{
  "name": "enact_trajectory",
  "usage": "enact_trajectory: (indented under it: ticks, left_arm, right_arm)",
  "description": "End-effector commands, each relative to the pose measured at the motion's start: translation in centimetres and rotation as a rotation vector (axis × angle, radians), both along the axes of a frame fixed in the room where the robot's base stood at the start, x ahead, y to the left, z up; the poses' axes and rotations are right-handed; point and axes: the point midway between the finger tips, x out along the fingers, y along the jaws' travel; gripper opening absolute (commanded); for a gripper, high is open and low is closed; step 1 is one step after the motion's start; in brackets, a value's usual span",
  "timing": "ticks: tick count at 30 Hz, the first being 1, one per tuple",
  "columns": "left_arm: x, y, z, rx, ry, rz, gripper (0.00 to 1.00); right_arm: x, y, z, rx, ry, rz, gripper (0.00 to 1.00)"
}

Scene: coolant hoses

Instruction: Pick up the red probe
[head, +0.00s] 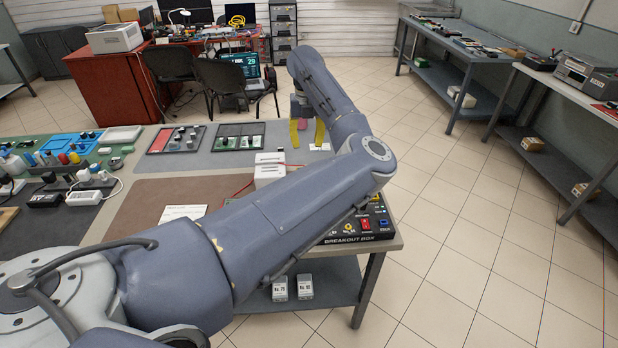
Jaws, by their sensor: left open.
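My left gripper (307,142) is at the far right end of the workbench, pointing down with its two yellow fingers apart. A small pinkish-red piece (302,124) shows between the fingers; it is too small to tell whether it is the red probe. A thin red lead (241,189) lies on the bench beside a white box (269,170), and my left arm hides where it runs. No clearly recognisable red probe shows. My right gripper is not in view.
A black breakout box (357,239) sits at the bench's front right edge, partly behind my arm. A red-and-grey tray (155,149) and a dark green-and-grey tray (219,146) hold small parts. The brown mat (140,205) is mostly clear. Several bottles crowd the left.

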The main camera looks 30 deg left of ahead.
Motion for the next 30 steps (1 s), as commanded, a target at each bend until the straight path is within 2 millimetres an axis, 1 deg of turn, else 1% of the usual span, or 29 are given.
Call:
enact_trajectory:
  ticks: [1, 3, 9, 15, 22, 30]
  left_arm:
    - [-0.1, 0.0, -1.1, 0.001, 0.004, -0.001, 0.40]
    - [-0.1, 0.0, -2.4, 0.001, 0.003, -0.001, 0.40]
    - [-0.1, 0.1, -5.5, 0.001, 0.003, 0.000, 0.40]
    - [0.0, 0.1, -7.1, 0.003, 0.001, 0.000, 0.40]
    - [0.0, 0.2, -8.1, 0.001, 0.002, 0.000, 0.40]
    - [0.2, 0.6, -11.4, 0.003, 0.003, -0.002, 0.40]
  right_arm:
    - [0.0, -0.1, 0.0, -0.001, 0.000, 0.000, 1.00]
    - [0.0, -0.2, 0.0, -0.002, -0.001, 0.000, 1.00]
    - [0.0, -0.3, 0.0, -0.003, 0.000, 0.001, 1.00]
    - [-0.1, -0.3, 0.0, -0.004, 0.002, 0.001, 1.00]
    - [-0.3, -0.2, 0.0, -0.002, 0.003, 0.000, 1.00]
    - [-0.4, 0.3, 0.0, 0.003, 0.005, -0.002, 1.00]
